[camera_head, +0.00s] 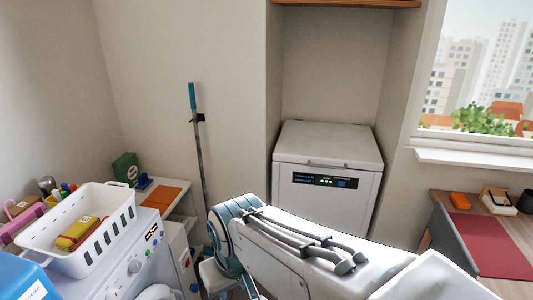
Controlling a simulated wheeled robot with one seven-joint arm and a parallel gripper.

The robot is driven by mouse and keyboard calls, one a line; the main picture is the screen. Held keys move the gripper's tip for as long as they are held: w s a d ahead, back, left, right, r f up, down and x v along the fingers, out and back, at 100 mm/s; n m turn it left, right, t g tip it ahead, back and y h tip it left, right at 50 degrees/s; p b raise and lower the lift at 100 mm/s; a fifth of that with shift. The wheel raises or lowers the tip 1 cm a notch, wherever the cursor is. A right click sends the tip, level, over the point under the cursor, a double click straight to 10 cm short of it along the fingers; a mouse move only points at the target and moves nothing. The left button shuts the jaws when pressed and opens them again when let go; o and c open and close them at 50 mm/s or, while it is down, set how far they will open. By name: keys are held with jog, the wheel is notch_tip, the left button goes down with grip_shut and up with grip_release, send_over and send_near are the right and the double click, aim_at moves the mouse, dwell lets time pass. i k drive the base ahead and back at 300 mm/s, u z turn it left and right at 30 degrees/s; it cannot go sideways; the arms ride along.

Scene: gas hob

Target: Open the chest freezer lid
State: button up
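The white chest freezer (300,207) stands in a wall recess at the centre right of the head view. Its lid (330,144) lies flat and shut on top. A small handle shows at the lid's front edge, above a dark display panel (325,180) with green lights. My arm reaches across the bottom of the view in front of the freezer and hides its lower part. My gripper cannot be made out in this view.
A washing machine (130,268) with a white basket (100,240) on it is at the lower left. A pole with a blue grip (193,98) leans on the wall. A desk (500,225) and chair (453,238) are at the right. A wooden shelf (350,3) is above the freezer.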

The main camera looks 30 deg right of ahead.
aim_at(313, 144)
jog(key=z, duration=0.4)
jog(key=i, duration=1.35)
jog(key=z, duration=0.95)
jog(key=i, duration=0.25)
jog(key=z, duration=0.15)
